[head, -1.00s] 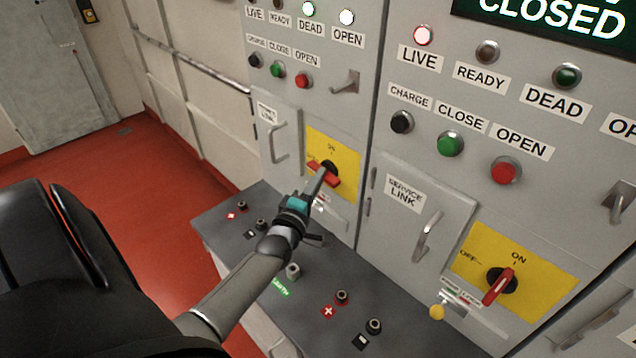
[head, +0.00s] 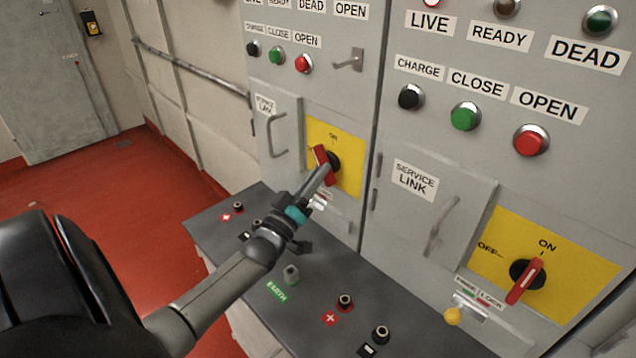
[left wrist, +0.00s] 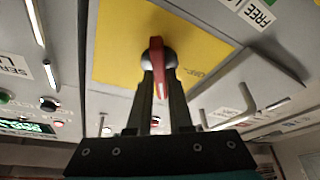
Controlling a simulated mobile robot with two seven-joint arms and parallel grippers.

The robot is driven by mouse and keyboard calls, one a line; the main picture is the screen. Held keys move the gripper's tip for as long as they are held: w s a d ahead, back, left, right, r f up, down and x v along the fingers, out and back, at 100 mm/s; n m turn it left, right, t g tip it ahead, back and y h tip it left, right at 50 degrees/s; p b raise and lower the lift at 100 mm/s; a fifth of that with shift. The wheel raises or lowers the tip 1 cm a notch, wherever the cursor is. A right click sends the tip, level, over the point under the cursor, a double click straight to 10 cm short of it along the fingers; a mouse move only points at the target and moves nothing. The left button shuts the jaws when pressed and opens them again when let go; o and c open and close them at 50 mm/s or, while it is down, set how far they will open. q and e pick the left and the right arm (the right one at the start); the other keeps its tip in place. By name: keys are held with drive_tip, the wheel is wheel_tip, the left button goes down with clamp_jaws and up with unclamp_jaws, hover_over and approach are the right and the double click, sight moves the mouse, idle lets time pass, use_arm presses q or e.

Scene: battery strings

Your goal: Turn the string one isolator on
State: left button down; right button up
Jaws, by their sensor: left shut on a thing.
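The left cabinet's isolator has a red handle (head: 321,158) on a black hub, on a yellow plate (head: 349,165) marked ON at the top. My left gripper (head: 326,172) is at this handle, and its fingers hide part of it. In the left wrist view the red handle (left wrist: 158,72) sits between the two dark fingers (left wrist: 160,85), which are shut on it. In the head view the handle stands steeply, its upper end leaning left of the ON mark. No string number is readable. My right gripper is not in view.
The right cabinet has a like isolator (head: 525,280), its handle in line with ON. A grey ledge (head: 320,285) with terminals runs below both cabinets. Service link doors with handles (head: 277,136) stand beside the plates. Red floor (head: 90,195) is clear at left.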

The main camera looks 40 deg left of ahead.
use_arm(q)
drive_tip(key=shift+a+f+m+t+h+b, duration=0.15)
drive_tip(key=shift+m+h+b, duration=0.45)
drive_tip(key=shift+m, duration=0.85)
drive_tip(key=shift+r+m+t+h+b, duration=0.1)
drive_tip(key=shift+m+h+b, duration=0.35)
drive_tip(key=shift+m+h, duration=0.65)
drive_tip(key=shift+a+f+m+t+h+b, duration=0.15)
drive_tip(key=shift+m+h+b, duration=0.3)
drive_tip(key=shift+m, duration=1.3)
drive_tip(key=shift+r+m, duration=0.15)
drive_tip(key=shift+m, duration=0.25)
drive_tip(key=c, duration=0.8)
unclamp_jaws()
drive_tip(key=b+v, duration=0.1)
drive_tip(key=v, duration=1.4)
drive_tip(key=shift+s, duration=0.1)
